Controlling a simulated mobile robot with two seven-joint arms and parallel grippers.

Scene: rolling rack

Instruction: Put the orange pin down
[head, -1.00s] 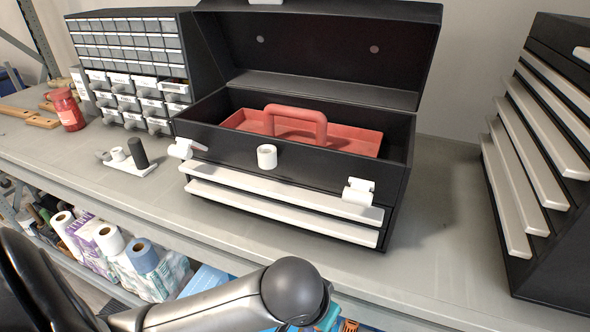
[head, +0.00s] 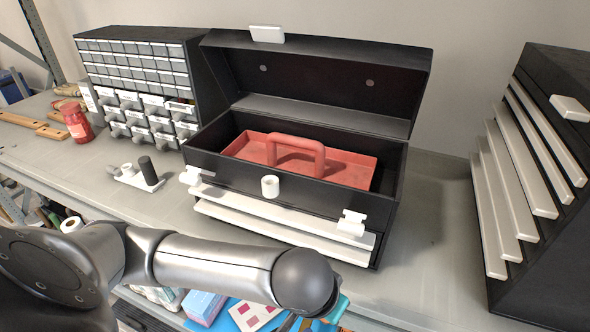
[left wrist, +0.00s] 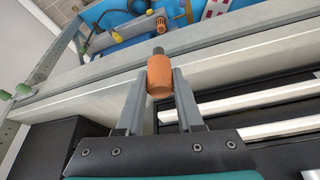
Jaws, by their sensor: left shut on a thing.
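The orange pin (left wrist: 160,77), a short orange cylinder with a dark narrow tip, is between the fingers of my left gripper (left wrist: 158,72) in the left wrist view. The gripper is shut on it, with the dark tip away from the palm. The pin is over the grey shelf (left wrist: 95,88) near its edge; I cannot tell whether it touches. In the head view my left arm crosses the bottom, and the gripper and pin are hidden beyond its wrist. My right gripper is in neither view.
An open black toolbox (head: 232,206) with a red tray (head: 345,168) stands on the grey worktop (head: 430,225). A white plate (head: 130,183) with small cylinders lies left of it. A black drawer cabinet (head: 545,260) stands right, with bare worktop between. Goods fill the lower shelf.

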